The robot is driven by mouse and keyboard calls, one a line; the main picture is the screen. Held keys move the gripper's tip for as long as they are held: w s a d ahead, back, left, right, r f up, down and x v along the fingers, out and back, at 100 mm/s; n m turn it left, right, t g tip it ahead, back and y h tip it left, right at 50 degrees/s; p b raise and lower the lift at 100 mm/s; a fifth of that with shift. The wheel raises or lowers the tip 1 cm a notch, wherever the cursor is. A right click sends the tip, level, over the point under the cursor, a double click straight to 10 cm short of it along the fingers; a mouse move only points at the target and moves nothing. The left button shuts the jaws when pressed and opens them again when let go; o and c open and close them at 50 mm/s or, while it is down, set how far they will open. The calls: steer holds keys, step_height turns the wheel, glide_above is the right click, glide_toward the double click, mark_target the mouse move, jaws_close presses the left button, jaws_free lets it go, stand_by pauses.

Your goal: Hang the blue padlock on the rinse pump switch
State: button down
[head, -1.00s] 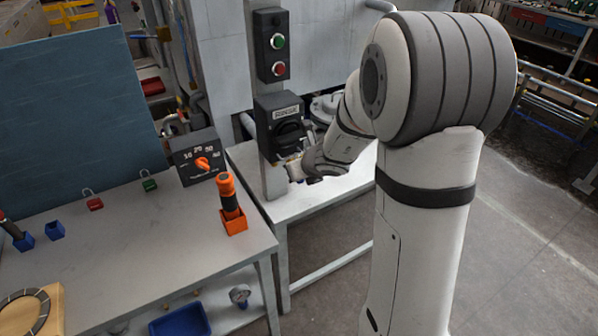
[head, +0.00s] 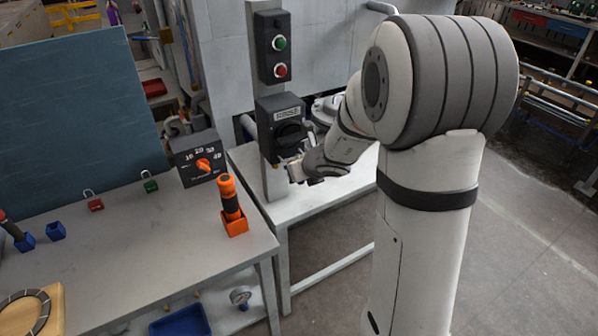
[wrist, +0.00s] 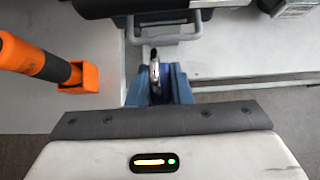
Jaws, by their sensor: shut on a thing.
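The rinse pump switch is a dark box with a black rotary handle (head: 290,132), on a grey post in the head view. In the wrist view its dark underside and a grey metal loop (wrist: 165,37) show at the top. My gripper (wrist: 159,88) is shut on the blue padlock, whose silver shackle (wrist: 155,70) points up toward the loop. The shackle's top appears just short of the loop's bar; I cannot tell whether they touch. In the head view my gripper (head: 296,172) is just below the switch, and the padlock is hardly visible.
A red padlock (head: 95,204) and a green padlock (head: 150,185) stand on the left bench (head: 130,240). An orange-black tool (head: 230,197) in an orange holder and a dial box (head: 200,158) are near the bench's right side. A push-button box (head: 273,45) is above the switch.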

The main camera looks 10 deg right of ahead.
mark_target(290, 160)
steer(key=w, duration=0.1)
steer(key=w+a, duration=0.1)
steer(key=w, duration=0.1)
steer(key=shift+w, duration=0.15)
stand_by(0.7)
steer(key=shift+w+a+r+p, duration=0.25)
steer(key=shift+w+r+p, duration=0.1)
steer(key=shift+r, duration=0.15)
stand_by(0.8)
steer(key=shift+s+f, duration=0.1)
steer(key=shift+f, duration=0.1)
steer(key=shift+w+f+b, duration=0.15)
steer(key=shift+f+b, duration=0.55)
steer(key=shift+f, duration=0.1)
steer(key=shift+w+f+b, duration=0.15)
steer(key=shift+f+b, duration=0.55)
steer(key=shift+f, duration=0.05)
steer(key=c, duration=1.2)
jaws_free()
steer(key=shift+c, duration=0.2)
steer(key=shift+f, duration=0.1)
